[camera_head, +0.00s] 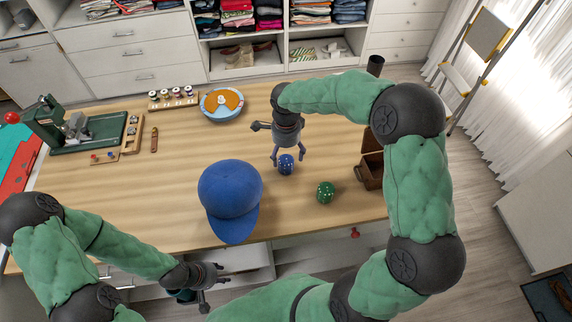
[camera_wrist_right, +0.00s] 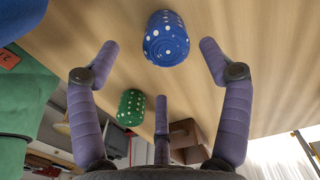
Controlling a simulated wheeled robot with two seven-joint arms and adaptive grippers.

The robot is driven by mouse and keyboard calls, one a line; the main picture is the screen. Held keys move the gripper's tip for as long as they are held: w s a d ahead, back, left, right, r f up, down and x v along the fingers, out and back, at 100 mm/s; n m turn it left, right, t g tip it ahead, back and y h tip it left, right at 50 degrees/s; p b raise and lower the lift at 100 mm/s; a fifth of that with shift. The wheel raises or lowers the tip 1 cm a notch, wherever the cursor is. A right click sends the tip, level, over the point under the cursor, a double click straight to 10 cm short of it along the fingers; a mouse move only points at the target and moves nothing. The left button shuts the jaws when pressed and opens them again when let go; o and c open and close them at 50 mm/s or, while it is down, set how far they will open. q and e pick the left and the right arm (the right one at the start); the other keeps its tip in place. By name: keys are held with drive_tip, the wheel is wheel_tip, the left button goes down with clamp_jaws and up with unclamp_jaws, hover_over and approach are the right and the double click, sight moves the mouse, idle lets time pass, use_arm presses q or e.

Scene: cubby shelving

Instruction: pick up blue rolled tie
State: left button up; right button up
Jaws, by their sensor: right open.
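The blue rolled tie (camera_head: 286,165) is a short blue roll with white dots, standing on the wooden table. My right gripper (camera_head: 288,157) is open and over it, its fingertips on either side of the roll in the head view. In the right wrist view, the blue rolled tie (camera_wrist_right: 166,38) shows between and beyond the open fingers (camera_wrist_right: 158,50), with clear gaps on both sides. My left gripper (camera_head: 224,273) is open and empty, low in front of the table's near edge.
A green dotted roll (camera_head: 325,192) stands to the right, near a brown wooden box (camera_head: 370,170). A blue cap (camera_head: 230,195) lies to the left. A round blue-rimmed tray (camera_head: 222,104) and spool rack (camera_head: 173,98) are behind. Table between cap and press is clear.

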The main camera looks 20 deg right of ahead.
sight(286, 159)
drive_tip(key=shift+w+d+f+b, duration=0.1)
drive_tip(key=shift+w+f+b, duration=0.1)
drive_tip(key=shift+f, duration=0.7)
drive_tip(key=shift+w+f+b, duration=0.1)
drive_tip(key=shift+f+b, duration=0.05)
drive_tip(key=shift+f, duration=0.75)
drive_tip(key=shift+w+d+f+b, duration=0.1)
drive_tip(key=shift+f+b, duration=0.1)
drive_tip(key=shift+f, duration=0.7)
drive_tip(key=shift+c, duration=0.3)
drive_tip(key=c, duration=1.2)
